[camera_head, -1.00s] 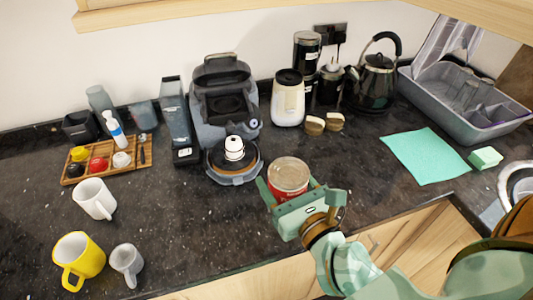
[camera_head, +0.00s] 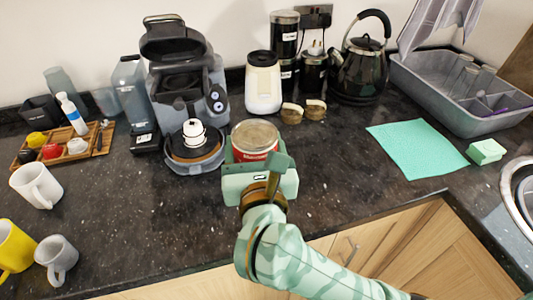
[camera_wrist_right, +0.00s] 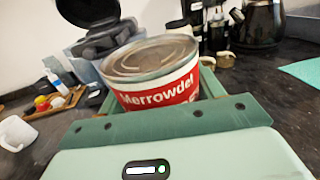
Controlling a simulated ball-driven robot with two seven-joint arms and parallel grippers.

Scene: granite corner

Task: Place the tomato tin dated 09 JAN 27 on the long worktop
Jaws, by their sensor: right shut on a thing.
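A tin (camera_head: 255,140) with a red and white label and a plain metal lid is held upright between the fingers of my right gripper (camera_head: 257,158). In the right wrist view the tin (camera_wrist_right: 155,75) shows the word "Merrowdel" on its red band; no date can be read on it. The long worktop (camera_head: 330,165) is dark speckled stone and the tin is over its middle part. I cannot tell whether the tin's base touches it, as the gripper hides the base. My left gripper is not in view.
A coffee machine (camera_head: 185,85) stands just left of the tin, its round front base close by. A cream canister (camera_head: 263,85), two small brown-and-cream pots (camera_head: 303,111) and a kettle (camera_head: 360,70) stand behind. A green cloth (camera_head: 416,148) lies right, with free worktop before it.

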